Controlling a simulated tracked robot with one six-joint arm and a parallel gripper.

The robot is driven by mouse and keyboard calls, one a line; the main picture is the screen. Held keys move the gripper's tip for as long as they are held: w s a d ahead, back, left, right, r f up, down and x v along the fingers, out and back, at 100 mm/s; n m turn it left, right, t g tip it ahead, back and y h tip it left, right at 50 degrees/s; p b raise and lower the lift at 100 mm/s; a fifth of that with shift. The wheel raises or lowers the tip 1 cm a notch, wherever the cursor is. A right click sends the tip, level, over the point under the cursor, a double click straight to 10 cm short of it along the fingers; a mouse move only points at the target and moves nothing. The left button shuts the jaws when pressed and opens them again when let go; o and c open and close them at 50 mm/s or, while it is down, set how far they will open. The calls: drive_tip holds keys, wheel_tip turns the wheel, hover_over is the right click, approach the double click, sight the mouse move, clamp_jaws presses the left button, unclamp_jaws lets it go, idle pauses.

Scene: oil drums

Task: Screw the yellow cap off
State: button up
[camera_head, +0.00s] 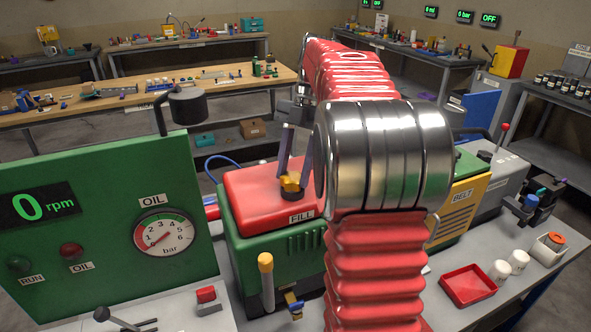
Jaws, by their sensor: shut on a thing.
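The yellow cap (290,186) sits on the red top (252,190) of a green engine, just behind the FILL label (301,218). My gripper (290,174) comes down from above and is shut on the yellow cap, with one finger on each side of it. The fingers hide part of the cap. The filler opening beneath it cannot be seen, so I cannot tell how far the cap is turned.
A green panel (95,215) with an rpm display and OIL gauge stands at left. A yellow-topped grey post (266,280) stands in front of the engine. A red tray (468,287) and white containers lie at right. My red arm blocks the middle.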

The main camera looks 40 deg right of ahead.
drive_tip(key=o, duration=1.1)
drive_tip(key=m, duration=0.2)
drive_tip(key=m+t, duration=0.1)
drive_tip(key=m, duration=0.1)
drive_tip(key=m+t, duration=0.1)
drive_tip(key=shift+s+m, duration=0.25)
drive_tip(key=shift+m, duration=0.15)
drive_tip(key=shift+m, duration=0.3)
drive_tip(key=m+t, duration=0.2)
drive_tip(key=m, duration=0.2)
drive_tip(key=shift+s+a+m, duration=0.1)
drive_tip(key=shift+s+m, duration=0.05)
drive_tip(key=shift+m, duration=0.15)
drive_tip(key=shift+m+t+h, duration=0.3)
drive_tip(key=shift+m+h, duration=0.1)
drive_tip(key=shift+m, duration=0.4)
